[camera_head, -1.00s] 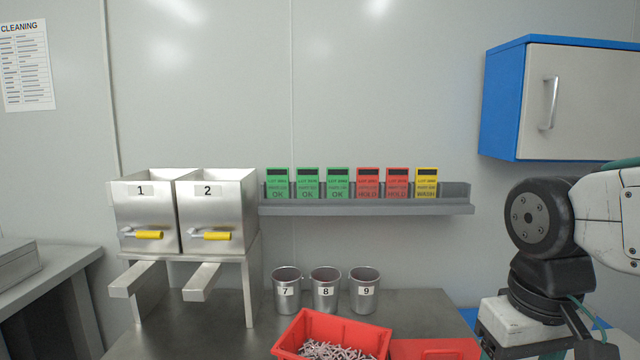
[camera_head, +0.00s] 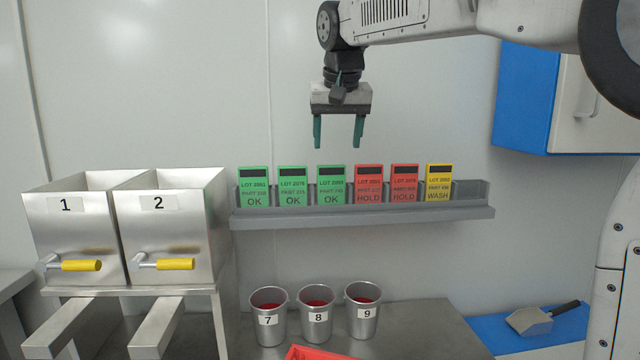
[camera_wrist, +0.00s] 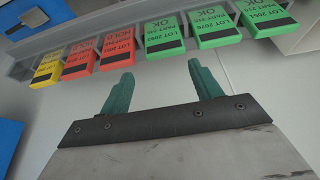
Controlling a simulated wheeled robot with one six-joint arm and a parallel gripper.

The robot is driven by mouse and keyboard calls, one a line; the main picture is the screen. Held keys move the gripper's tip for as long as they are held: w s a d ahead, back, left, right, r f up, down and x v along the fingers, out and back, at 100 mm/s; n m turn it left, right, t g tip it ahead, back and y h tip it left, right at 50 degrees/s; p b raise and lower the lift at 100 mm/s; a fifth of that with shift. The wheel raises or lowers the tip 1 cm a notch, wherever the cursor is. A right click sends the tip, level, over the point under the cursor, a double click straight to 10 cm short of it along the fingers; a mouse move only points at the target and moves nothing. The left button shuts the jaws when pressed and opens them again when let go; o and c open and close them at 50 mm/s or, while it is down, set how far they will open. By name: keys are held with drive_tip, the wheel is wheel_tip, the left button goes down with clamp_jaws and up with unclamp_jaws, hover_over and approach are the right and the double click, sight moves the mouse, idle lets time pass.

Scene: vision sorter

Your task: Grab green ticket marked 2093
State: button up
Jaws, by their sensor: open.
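Three green OK tickets stand upright in a row on the grey wall rack (camera_head: 440,214). The right-hand green ticket (camera_head: 331,186) appears to read LOT 2093, though the print is small. The middle green one (camera_head: 292,187) seems to read 2076, and the left one (camera_head: 254,187) seems to read 2051. My gripper (camera_head: 338,142) is open and empty, pointing down above the right-hand green ticket and apart from it. In the wrist view, the fingers (camera_wrist: 161,78) are below that same ticket (camera_wrist: 163,37) in the picture, with a gap between.
Two red HOLD tickets (camera_head: 368,184) (camera_head: 404,184) and a yellow WASH ticket (camera_head: 438,183) stand close to the right of the green ones. Steel hoppers (camera_head: 170,230) are at left, cups (camera_head: 316,325) below. A blue cabinet (camera_head: 522,95) hangs at right. Air above the tickets is clear.

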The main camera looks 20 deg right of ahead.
sight(331, 166)
drive_tip(key=x, duration=0.5)
drive_tip(key=a+x, duration=0.1)
drive_tip(key=x, duration=0.1)
drive_tip(key=shift+w+f, duration=0.2)
drive_tip(key=shift+f, duration=0.1)
drive_tip(key=shift+d, duration=0.1)
drive_tip(key=c, duration=0.6)
